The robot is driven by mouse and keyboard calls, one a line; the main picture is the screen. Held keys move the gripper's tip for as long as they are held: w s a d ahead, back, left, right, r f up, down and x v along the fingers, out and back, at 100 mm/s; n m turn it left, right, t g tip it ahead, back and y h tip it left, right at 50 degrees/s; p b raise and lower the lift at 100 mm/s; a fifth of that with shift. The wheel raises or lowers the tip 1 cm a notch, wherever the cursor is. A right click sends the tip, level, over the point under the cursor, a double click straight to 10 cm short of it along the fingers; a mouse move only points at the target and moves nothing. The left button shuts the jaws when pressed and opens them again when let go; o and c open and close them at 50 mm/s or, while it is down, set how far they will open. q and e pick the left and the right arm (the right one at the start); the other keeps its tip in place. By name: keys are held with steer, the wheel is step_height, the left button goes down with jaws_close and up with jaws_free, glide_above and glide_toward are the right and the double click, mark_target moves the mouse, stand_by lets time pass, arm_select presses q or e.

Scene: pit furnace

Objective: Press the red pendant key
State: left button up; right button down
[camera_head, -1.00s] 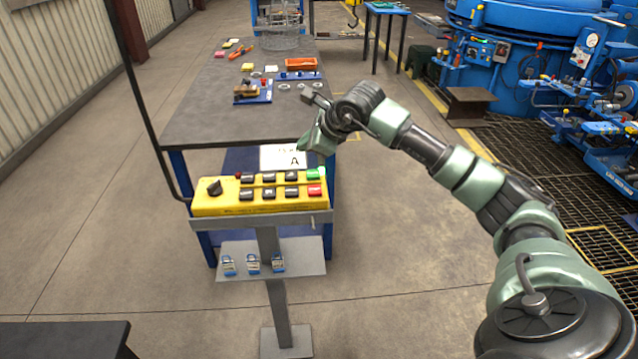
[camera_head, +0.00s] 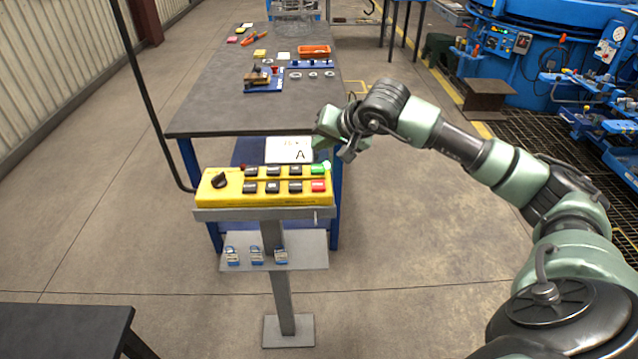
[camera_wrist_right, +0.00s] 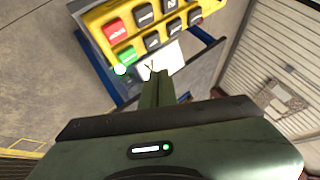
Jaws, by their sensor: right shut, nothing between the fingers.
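The yellow pendant box (camera_head: 225,200) is on a grey stand, with two rows of keys. The red key (camera_head: 318,186) is at the right end of its near row, below the green key (camera_head: 318,169). In the right wrist view the red key (camera_wrist_right: 116,31) is at upper left, unobstructed, beside the green key (camera_wrist_right: 127,55). My right gripper (camera_head: 347,153) is beyond and right of the box's far right corner. Its fingers (camera_wrist_right: 158,80) are shut and empty, apart from the red key. My left gripper is out of view.
A black selector knob (camera_head: 219,180) is at the box's left, among several black keys. A workbench (camera_head: 230,110) with small parts lies beyond. Several padlocks (camera_head: 256,256) sit on the lower shelf.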

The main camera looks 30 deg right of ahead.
steer(key=shift+f, duration=0.1)
steer(key=b, duration=0.5)
glide_above(321, 186)
step_height(321, 186, down, 8)
steer(key=shift+r, duration=0.1)
steer(key=shift+f+b, duration=0.35)
steer(key=shift+f, duration=0.05)
steer(key=shift+f, duration=0.1)
stand_by(1.5)
steer(key=shift+f+b, duration=0.35)
steer(key=shift+b, duration=0.3)
steer(key=shift+f+b, duration=0.45)
steer(key=shift+b, duration=0.1)
stand_by(0.4)
steer(key=shift+a, duration=0.1)
steer(key=shift+r+p, duration=0.4)
steer(key=shift+r, duration=0.45)
